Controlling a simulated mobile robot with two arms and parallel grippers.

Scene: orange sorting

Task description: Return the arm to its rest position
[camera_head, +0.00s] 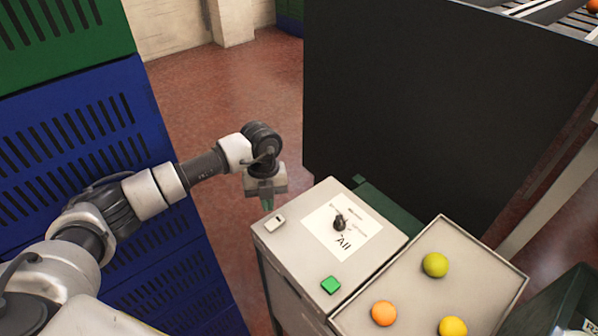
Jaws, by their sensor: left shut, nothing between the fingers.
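My left arm comes in from the lower left and reaches across the front of the blue crates. My left gripper (267,202) points down at the back left corner of the control box, beside a small light switch. Its fingers are shut with nothing between them. The gripper appears to be above or just off the box edge; I cannot tell its exact height. My right gripper is not in view.
The control box (290,268) carries a black knob (340,223), a green button (331,285) and a light switch (275,221). A tray (483,252) holds several fruits. Stacked blue crates (75,130) stand left, a dark panel (420,100) behind. Red floor (225,90) is clear between.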

